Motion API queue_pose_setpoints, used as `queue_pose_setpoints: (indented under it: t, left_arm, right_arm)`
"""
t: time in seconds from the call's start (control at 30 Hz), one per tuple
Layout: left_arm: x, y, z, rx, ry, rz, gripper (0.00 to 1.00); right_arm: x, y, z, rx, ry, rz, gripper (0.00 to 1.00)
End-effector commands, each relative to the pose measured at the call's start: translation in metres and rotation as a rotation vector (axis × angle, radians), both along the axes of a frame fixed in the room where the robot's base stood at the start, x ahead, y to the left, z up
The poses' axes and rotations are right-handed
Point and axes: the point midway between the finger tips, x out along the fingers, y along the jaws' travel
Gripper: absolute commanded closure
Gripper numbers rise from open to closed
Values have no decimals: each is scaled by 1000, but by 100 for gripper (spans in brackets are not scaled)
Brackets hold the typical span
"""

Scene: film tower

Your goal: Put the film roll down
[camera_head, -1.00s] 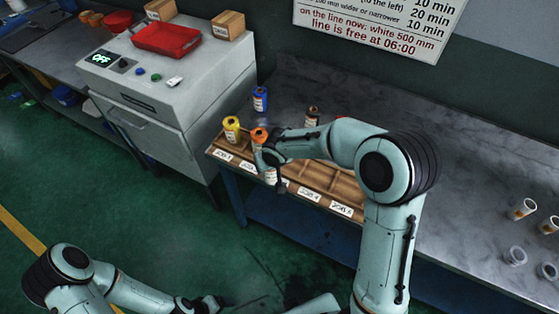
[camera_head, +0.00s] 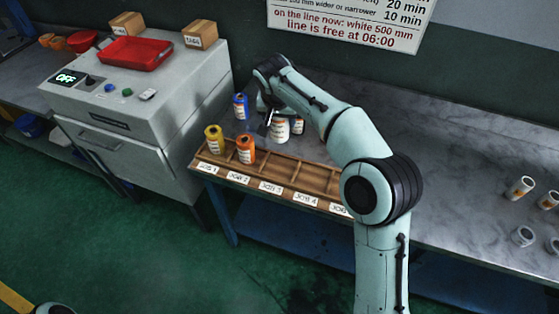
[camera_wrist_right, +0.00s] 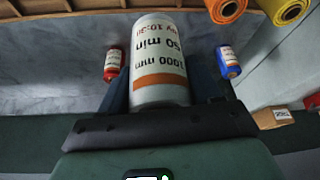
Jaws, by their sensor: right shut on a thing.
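My right gripper (camera_head: 268,122) is shut on a film roll (camera_head: 280,129) with a white label and an orange band. My left gripper is out of view.
A blue roll (camera_head: 240,107) stands behind the tray, left of the held roll. Another roll (camera_head: 298,126) stands close on its right. A red roll (camera_wrist_right: 112,65) shows in the wrist view. The grey machine (camera_head: 130,110) is at left.

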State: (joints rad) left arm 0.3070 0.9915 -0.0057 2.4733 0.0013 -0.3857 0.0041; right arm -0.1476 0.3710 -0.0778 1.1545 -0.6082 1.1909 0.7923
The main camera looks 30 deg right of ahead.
Motion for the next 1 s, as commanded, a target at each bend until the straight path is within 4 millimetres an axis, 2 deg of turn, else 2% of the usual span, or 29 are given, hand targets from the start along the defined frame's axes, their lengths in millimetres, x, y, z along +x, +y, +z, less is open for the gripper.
queue_pose_setpoints:
  t: [0.03,0.2,0.4,0.67,0.87,1.0]
  left_arm:
    - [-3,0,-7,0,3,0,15]
    - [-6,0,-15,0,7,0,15]
    - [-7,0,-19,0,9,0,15]
    - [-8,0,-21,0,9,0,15]
    - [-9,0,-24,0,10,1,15]
    - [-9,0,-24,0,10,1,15]
  right_arm:
    - [-2,0,-18,0,5,1,74]
    - [-1,0,-63,-1,3,2,74]
    - [0,0,-101,-1,1,3,74]
    - [0,0,-120,0,0,2,74]
    - [0,0,-150,-1,1,1,74]
    - [0,0,-153,0,-4,2,74]
